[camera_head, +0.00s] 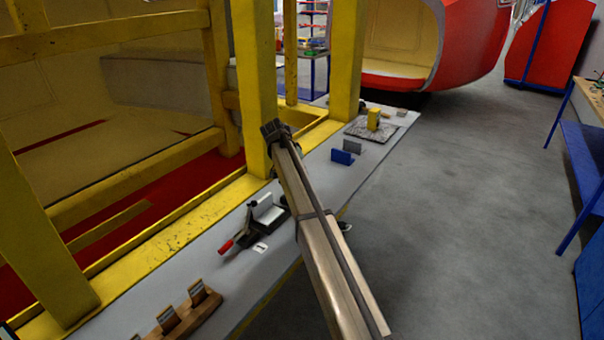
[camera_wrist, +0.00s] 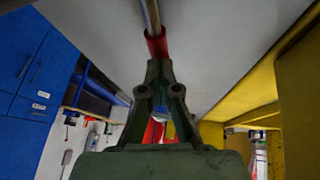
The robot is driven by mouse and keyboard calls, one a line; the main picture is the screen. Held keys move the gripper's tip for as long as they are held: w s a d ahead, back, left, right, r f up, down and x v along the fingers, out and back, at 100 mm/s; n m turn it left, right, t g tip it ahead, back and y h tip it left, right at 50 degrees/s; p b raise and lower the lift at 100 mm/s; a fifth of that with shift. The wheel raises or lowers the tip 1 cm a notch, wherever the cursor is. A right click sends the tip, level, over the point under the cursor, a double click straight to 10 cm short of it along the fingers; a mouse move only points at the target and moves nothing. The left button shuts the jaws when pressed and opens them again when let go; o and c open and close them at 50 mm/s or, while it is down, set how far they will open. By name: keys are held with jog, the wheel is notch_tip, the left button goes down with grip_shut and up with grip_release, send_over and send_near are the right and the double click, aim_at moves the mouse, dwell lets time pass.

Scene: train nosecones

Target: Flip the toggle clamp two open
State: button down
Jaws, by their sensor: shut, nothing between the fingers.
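My gripper (camera_head: 272,131) is at the far end of my arm, beside a yellow post in the head view. In the wrist view the fingers (camera_wrist: 159,72) are shut with nothing between them. A red handle (camera_wrist: 157,43) on a metal rod lies just beyond the fingertips; I cannot tell whether they touch. A toggle clamp (camera_head: 265,213) with a red handle (camera_head: 226,247) stands on the grey bench left of my arm, next to a small white label that seems to read 1. My arm hides part of the bench, and no clamp marked two is identifiable in the head view.
The grey bench (camera_head: 384,160) runs along a yellow frame (camera_head: 258,80). Blue block (camera_head: 342,157), yellow block (camera_head: 374,119) and wooden holder (camera_head: 190,318) stand on it. Open floor lies to the right, with a blue-framed table (camera_head: 580,160) beyond.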

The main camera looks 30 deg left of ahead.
jog(key=shift+f, duration=0.2)
jog(key=shift+w+r, duration=0.15)
jog(key=shift+r, duration=0.25)
notch_tip(320, 180, up, 13)
jog(key=a+b, duration=0.1)
jog(key=a, duration=0.1)
jog(key=shift+a+r, duration=0.15)
jog(key=shift+a, duration=0.2)
jog(key=shift+w, duration=0.1)
